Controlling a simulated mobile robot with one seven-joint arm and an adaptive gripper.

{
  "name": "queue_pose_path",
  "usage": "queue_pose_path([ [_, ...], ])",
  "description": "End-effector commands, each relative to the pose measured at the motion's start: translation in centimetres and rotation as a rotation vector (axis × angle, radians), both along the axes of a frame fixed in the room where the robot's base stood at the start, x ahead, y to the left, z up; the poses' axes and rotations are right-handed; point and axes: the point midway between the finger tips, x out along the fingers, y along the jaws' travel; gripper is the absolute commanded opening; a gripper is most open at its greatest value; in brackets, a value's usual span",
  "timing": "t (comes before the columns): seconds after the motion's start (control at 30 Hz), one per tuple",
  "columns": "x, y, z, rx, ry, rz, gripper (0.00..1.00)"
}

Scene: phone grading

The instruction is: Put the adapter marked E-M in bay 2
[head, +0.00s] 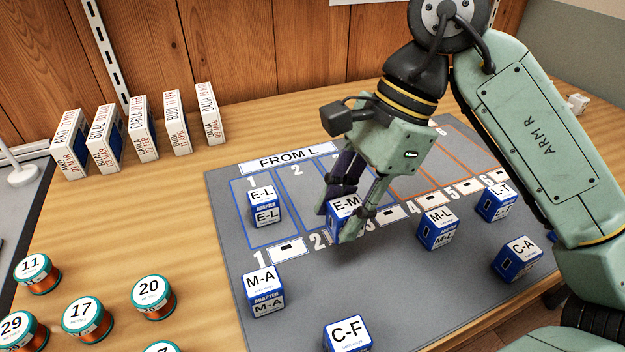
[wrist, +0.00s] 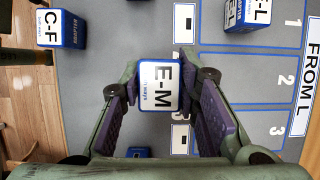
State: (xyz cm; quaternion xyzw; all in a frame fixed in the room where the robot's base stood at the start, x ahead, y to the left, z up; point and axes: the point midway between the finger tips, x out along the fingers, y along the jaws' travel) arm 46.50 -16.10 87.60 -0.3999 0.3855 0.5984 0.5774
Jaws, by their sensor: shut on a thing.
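The adapter marked E-M (head: 344,208) is a small blue and white box. My gripper (head: 338,225) is shut on it, one finger on each side, in front of the bay row near the labels 2 and 3. In the wrist view the E-M adapter (wrist: 160,85) sits between the purple finger pads of my gripper (wrist: 160,90). I cannot tell whether it touches the mat. Bay 2 (head: 303,195) is a blue outlined rectangle on the grey mat and looks empty; it also shows in the wrist view (wrist: 250,88). The E-L adapter (head: 265,206) stands in bay 1.
Adapters M-A (head: 264,290), C-F (head: 347,336), M-L (head: 438,229), L-T (head: 496,202) and C-A (head: 518,259) stand on the mat (head: 395,285). Dated boxes (head: 140,127) line the back left. Numbered spools (head: 87,315) stand at the front left.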

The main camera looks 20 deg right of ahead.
Motion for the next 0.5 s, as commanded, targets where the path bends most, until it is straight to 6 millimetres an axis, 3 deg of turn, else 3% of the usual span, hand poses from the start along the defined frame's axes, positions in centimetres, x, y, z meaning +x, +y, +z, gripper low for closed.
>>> queue_pose_path([
  [0.1,3.3,0.0,0.0,-0.001,0.003,0.001,0.06],
  [0.3,7.8,-0.2,-0.4,0.001,0.002,0.001,0.06],
  [0.5,9.5,-0.3,-0.8,0.000,0.001,0.000,0.06],
])
